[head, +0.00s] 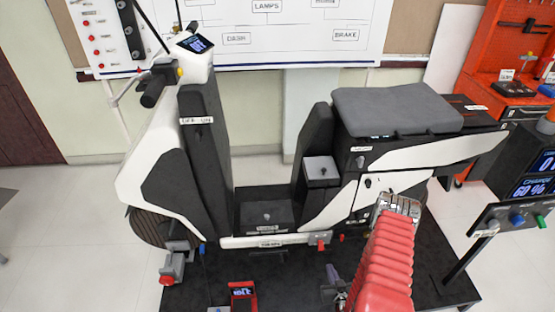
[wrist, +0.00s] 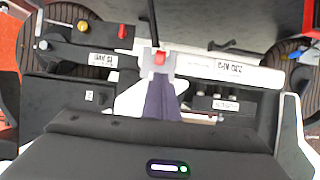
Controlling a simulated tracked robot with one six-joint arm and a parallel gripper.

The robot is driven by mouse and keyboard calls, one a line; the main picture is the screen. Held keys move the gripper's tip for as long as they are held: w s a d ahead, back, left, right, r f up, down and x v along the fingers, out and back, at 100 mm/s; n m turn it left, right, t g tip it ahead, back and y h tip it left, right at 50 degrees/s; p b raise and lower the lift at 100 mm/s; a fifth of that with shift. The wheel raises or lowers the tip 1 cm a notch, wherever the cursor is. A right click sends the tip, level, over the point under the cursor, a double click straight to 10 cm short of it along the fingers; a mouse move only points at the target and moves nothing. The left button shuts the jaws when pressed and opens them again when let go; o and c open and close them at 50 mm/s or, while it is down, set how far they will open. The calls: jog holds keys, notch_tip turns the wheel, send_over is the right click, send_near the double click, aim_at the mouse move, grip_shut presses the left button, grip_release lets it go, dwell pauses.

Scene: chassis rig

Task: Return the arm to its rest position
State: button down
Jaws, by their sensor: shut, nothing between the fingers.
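My gripper (wrist: 162,84) shows in the wrist view as dark purple fingers close together, with nothing between them. Their tips lie in front of a pale bracket with a red top (wrist: 159,58); I cannot tell whether they touch it. In the head view, my gripper (head: 333,273) is small and partly hidden at the bottom, low beside the rig. My red ribbed arm rises at the lower right in front of the scooter's rear body.
A white and black scooter rig (head: 155,150) with a grey seat (head: 398,108) stands on a black platform (head: 435,255). A red handheld meter (head: 243,294) lies at the front. A display panel (head: 535,180) and a switch box (head: 515,222) stand at right. Open floor lies at left.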

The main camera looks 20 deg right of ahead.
jog(key=s+a+f+g+y, duration=0.3)
jog(key=s+f+g, duration=0.5)
jog(key=s, duration=0.2)
notch_tip(320, 180, up, 32)
jog(key=w+a+m+g, duration=0.1)
jog(key=a+g, duration=0.2)
jog(key=g, duration=0.3)
jog(key=s+a+r+n+t, duration=0.1)
jog(key=a+r+t, duration=0.1)
jog(key=a+r, duration=0.4)
jog(key=s+a+r+n+t, duration=0.1)
jog(key=a+r, duration=0.5)
jog(key=r, duration=1.1)
jog(key=s+a+r+n+t, duration=0.1)
jog(key=s+a+r+t, duration=0.1)
jog(key=a+r, duration=0.4)
notch_tip(320, 180, up, 6)
jog(key=shift+s+f+n+t, duration=0.25)
jog(key=shift+n+t, duration=0.15)
jog(key=shift+t, duration=0.5)
